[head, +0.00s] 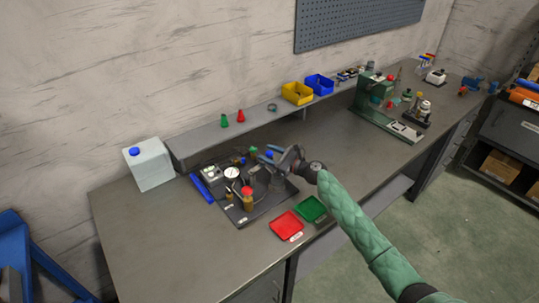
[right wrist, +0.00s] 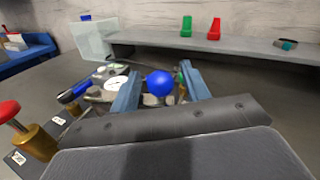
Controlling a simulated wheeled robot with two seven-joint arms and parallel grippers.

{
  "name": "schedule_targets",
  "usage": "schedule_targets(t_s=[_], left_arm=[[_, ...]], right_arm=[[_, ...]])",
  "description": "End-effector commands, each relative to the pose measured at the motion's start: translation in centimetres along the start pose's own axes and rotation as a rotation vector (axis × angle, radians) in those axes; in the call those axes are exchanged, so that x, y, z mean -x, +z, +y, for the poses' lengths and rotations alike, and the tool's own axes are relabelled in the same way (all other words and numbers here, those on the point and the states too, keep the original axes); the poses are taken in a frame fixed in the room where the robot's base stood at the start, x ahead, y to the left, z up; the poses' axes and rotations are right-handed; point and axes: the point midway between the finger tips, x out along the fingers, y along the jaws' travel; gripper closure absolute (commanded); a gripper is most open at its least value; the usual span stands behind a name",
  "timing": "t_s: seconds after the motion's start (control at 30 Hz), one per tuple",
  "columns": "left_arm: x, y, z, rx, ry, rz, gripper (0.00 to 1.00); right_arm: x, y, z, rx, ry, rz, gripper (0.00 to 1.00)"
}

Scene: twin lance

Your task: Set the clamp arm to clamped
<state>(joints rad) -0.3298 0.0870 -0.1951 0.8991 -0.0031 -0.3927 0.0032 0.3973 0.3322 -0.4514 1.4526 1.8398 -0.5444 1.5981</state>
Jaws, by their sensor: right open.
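A blue ball knob (right wrist: 159,83), which seems to be the end of the clamp arm, shows in the right wrist view between the two blue fingers of my right gripper (right wrist: 160,76). The fingers are open, one on each side of the knob; I cannot tell whether they touch it. In the head view, the right gripper (head: 271,152) is over the back right of the dark fixture plate (head: 262,212), with the blue knob (head: 269,154) at its fingers. The rest of the clamp arm is hidden behind the gripper, so its position is unclear. My left gripper is not in view.
On the plate stand a round gauge (head: 232,173) and a brass post with a red cap (head: 247,198). Red (head: 286,226) and green (head: 311,208) trays lie in front. A white container (head: 149,164) stands left and a raised shelf (head: 205,143) behind. The bench's left front is clear.

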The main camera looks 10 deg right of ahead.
Motion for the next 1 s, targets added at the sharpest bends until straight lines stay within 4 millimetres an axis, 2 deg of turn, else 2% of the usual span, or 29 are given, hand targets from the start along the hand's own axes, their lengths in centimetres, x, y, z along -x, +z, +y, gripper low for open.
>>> schedule_targets(t_s=[0.17,0.3,0.4,0.6,1.0], left_arm=[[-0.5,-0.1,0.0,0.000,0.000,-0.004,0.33],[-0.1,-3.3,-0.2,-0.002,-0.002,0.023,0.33],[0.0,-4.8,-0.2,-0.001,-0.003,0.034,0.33],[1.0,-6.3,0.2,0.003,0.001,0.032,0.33],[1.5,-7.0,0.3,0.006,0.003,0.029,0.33]], right_arm=[[1.2,-0.3,0.0,0.001,-0.001,0.001,0.54],[3.3,-0.5,0.1,0.002,0.000,0.002,0.54],[4.9,-0.5,0.0,0.002,-0.001,0.001,0.54],[7.0,-0.2,0.0,0.001,0.000,0.000,0.54],[7.8,-0.1,0.0,0.000,0.000,0.000,0.54]])
